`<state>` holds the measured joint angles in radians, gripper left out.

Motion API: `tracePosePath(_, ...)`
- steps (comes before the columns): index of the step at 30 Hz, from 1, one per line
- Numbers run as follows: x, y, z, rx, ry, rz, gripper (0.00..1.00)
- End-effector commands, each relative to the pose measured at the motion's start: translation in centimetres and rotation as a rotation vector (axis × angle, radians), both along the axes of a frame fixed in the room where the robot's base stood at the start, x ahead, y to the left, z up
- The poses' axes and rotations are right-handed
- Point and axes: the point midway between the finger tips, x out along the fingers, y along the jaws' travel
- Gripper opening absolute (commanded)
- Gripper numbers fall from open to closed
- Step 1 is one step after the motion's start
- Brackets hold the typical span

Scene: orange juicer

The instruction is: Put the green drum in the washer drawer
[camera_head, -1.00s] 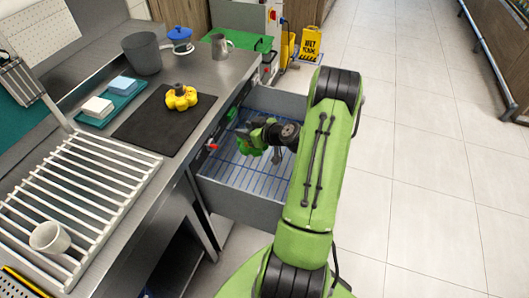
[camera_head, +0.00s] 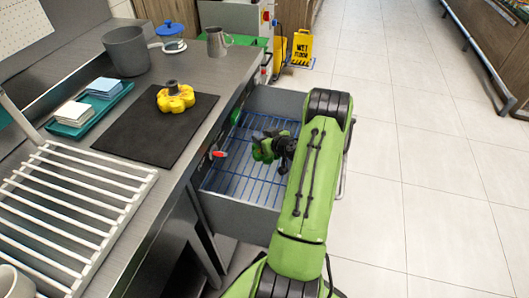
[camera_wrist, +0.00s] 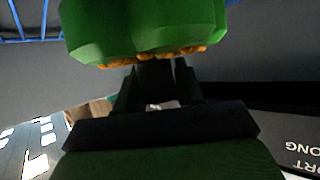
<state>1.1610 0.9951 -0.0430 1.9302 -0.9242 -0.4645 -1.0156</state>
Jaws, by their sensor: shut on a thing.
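The washer drawer (camera_head: 235,217) is pulled out from under the counter, a grey box with a blue wire rack (camera_head: 240,185) in it. The green drum (camera_head: 262,149) is above the rack, within the drawer's outline in the head view. My gripper (camera_head: 279,146) is shut on the drum, which also fills the top of the wrist view (camera_wrist: 145,25). An orange-brown edge shows along the drum near the fingers in the wrist view. I cannot tell whether the drum touches the rack. My arm covers the drawer's right part.
A yellow drum-like part (camera_head: 175,98) sits on a black mat (camera_head: 150,135) on the counter. A grey bin (camera_head: 127,50), a metal jug (camera_head: 217,42) and a teal tray (camera_head: 85,120) stand nearby. A white slatted rack (camera_head: 75,205) is at left. A yellow floor sign (camera_head: 302,48) stands behind; floor at right is clear.

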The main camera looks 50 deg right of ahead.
Motion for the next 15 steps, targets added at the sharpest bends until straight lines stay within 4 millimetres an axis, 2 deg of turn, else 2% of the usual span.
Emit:
tracePosePath(7, 0.0, 0.0, -4.0, 0.002, -0.002, 0.0, 0.0)
tracePosePath(15, 0.1, 0.0, -4.0, 0.0, -0.002, 0.001, 0.0)
